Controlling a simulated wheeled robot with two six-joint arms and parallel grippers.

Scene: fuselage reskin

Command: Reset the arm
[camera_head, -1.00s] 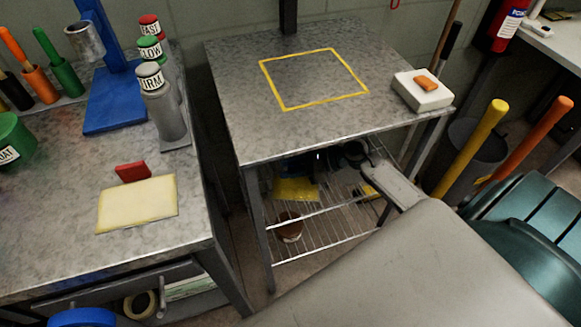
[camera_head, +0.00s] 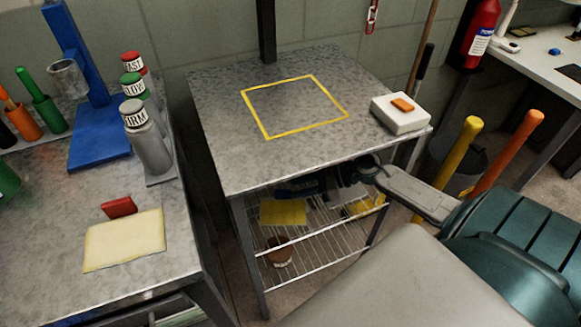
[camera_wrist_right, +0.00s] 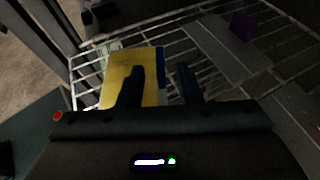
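My right arm reaches in from the lower right in the head view. Its dark gripper (camera_head: 358,172) is at the wire shelf below the metal table, partly hidden by the wrist and in shadow. In the right wrist view the two dark fingers (camera_wrist_right: 158,82) stand apart, with nothing held between them. A yellow item (camera_wrist_right: 122,76) lies on the wire rack beyond the fingertips; whether they touch it I cannot tell. My left gripper is not in view.
The metal table (camera_head: 220,100) has a yellow outlined square and a white block (camera_head: 401,114) with an orange piece on top. A workbench (camera_head: 60,200) with bottles and a cream pad stands left. A yellow handle (camera_head: 460,150) and an orange one (camera_head: 510,150) rise at right.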

